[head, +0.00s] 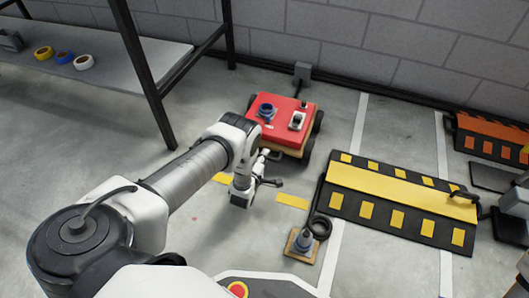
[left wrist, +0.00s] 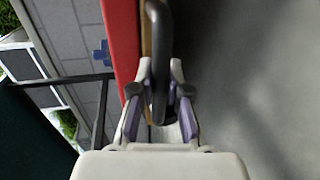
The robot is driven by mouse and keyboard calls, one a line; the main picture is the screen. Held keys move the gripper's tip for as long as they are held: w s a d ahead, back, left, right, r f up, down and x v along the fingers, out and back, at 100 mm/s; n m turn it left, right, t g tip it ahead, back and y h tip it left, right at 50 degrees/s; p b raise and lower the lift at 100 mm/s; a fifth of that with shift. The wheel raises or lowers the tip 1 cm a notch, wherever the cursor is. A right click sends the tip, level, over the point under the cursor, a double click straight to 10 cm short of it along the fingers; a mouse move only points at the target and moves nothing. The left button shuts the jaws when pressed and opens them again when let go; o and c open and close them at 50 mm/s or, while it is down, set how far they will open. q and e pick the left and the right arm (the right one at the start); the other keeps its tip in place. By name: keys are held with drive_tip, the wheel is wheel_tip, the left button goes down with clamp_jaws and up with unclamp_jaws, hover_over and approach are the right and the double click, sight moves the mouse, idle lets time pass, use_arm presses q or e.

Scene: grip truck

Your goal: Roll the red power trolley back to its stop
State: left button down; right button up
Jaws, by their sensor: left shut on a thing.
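The red power trolley (head: 287,120) stands on small black wheels near the back wall, with a blue round socket and a grey switch on its red top. In the left wrist view its red top (left wrist: 121,40) runs along the left side. My left gripper (head: 268,183) is at the trolley's near side. In the left wrist view, my left gripper (left wrist: 160,110) is shut around a dark bar-shaped handle (left wrist: 159,50) beside the trolley's edge. I cannot make out a marked stop for the trolley. My right gripper is not clearly seen; only a bit of white arm shows at the right edge.
A yellow and black ramp (head: 402,195) lies to the right between white floor lines. A plug on a small wooden base (head: 302,244) with a coiled black cable stands in front. A shelf (head: 100,62) holds tape rolls at the left. An orange ramp (head: 492,138) is at the far right.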

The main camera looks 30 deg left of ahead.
use_arm(q)
drive_tip(key=shift+w+r, duration=0.15)
drive_tip(key=shift+w, duration=0.1)
drive_tip(key=shift+a, duration=0.1)
drive_tip(key=c, duration=1.1)
unclamp_jaws()
drive_tip(key=shift+w, duration=0.15)
drive_tip(key=shift+c, duration=0.2)
drive_tip(key=v, duration=1.2)
